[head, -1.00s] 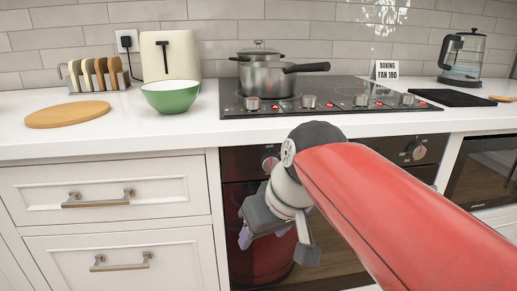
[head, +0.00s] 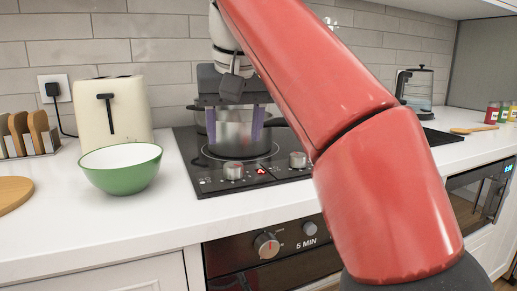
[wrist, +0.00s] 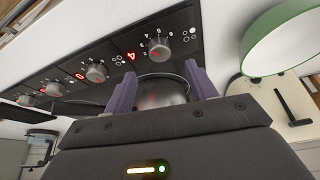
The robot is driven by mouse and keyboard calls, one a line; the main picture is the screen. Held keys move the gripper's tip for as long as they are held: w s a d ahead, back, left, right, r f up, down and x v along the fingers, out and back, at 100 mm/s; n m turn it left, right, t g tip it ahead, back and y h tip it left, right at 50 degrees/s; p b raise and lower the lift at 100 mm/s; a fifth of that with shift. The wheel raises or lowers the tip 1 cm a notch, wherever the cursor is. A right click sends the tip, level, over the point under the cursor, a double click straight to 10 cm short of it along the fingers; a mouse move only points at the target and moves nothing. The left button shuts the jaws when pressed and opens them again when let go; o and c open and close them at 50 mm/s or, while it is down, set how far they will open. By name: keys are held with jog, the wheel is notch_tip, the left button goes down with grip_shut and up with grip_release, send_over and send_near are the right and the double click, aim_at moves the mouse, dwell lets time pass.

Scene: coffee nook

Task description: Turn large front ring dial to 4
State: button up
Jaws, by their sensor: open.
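The black hob (head: 190,165) has a row of silver dials along its front edge. One dial (head: 233,170) is at the hob's left front, beside a red display (head: 261,170); another dial (head: 298,160) is to its right. In the wrist view the nearest dial (wrist: 160,50) has printed numbers around it and a small ring diagram. The red display (wrist: 131,54) beside it appears to read 4. I cannot tell which ring each dial serves.
A steel pot (head: 235,140) stands on the hob, and it shows between my fingers in the wrist view (wrist: 163,92). A green bowl (head: 122,172) and cream toaster (head: 118,105) are left of the hob. A kettle (head: 414,92) stands at the right. An oven (head: 285,255) is below.

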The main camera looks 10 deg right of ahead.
aim_at(233, 164)
jog(key=b+x, duration=0.4)
jog(key=x, duration=0.3)
jog(key=shift+w+f, duration=0.25)
jog(key=c, duration=1)
jog(key=shift+a+r+m+p, duration=0.1)
jog(key=shift+r+m+p, duration=0.3)
jog(key=shift+p, duration=0.45)
jog(key=shift+m+h+p, duration=0.3)
jog(key=shift+m+p, duration=0.2)
jog(key=shift+f+m+h+p, duration=0.3)
jog(key=shift+f+m+p, duration=0.05)
jog(key=shift+m, duration=0.35)
